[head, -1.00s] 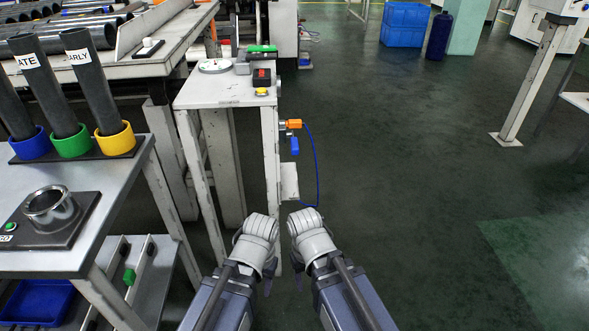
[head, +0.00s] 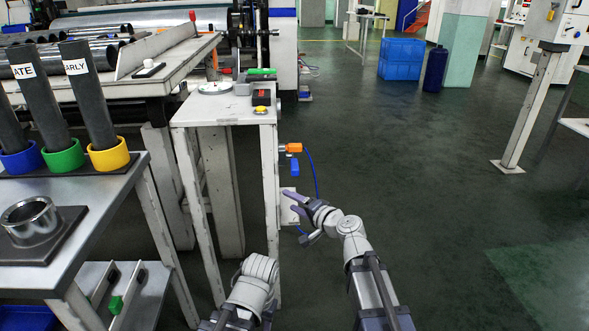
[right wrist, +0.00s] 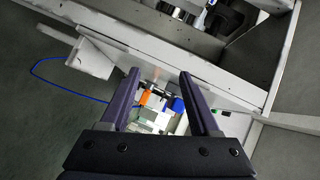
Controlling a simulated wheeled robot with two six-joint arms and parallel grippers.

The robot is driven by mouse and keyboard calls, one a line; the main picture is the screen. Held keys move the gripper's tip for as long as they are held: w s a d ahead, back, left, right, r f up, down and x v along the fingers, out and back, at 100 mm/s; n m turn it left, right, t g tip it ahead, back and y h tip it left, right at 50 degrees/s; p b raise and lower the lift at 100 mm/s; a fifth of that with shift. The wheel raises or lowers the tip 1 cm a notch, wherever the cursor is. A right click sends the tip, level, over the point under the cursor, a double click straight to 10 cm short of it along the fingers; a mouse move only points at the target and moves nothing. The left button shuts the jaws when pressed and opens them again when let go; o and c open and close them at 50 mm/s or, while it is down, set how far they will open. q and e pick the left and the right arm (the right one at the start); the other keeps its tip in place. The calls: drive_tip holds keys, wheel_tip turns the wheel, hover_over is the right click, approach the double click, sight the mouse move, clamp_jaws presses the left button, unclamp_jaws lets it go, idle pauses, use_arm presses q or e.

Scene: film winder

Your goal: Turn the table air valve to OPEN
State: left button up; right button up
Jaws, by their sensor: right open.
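The air valve (head: 291,148) is an orange fitting on the right side of the small white table. Its blue handle (head: 295,167) hangs just below the orange body. In the right wrist view, the orange body (right wrist: 145,97) and blue handle (right wrist: 178,104) show between my fingers, beyond them. My right gripper (head: 288,203) is open and empty. It is below the valve, beside the table leg, pointing left and not visibly touching the handle. My left arm hangs low in front of the table; the jaws of my left gripper (head: 266,312) are largely hidden.
A blue hose (head: 312,172) loops beside the valve. A bench (head: 110,215) with tubes in coloured cups stands at left.

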sight(295, 168)
drive_tip(key=w+d+r+m+t+h, duration=0.1)
drive_tip(key=w+r+m, duration=0.1)
drive_tip(key=w+d+r+m+t, duration=0.2)
drive_tip(key=m, duration=0.1)
drive_tip(key=shift+d+r+h, duration=0.1)
drive_tip(key=shift+d+h, duration=0.1)
drive_tip(key=shift+h, duration=0.2)
drive_tip(key=shift+m+t, duration=0.4)
drive_tip(key=shift+d+x, duration=0.2)
drive_tip(key=shift+x, duration=1.8)
drive_tip(key=shift+d+x, duration=0.2)
drive_tip(key=shift+x, duration=1.75)
drive_tip(key=shift+w+r, duration=0.15)
drive_tip(key=shift+w, duration=0.05)
drive_tip(key=shift+c, duration=0.2)
clamp_jaws()
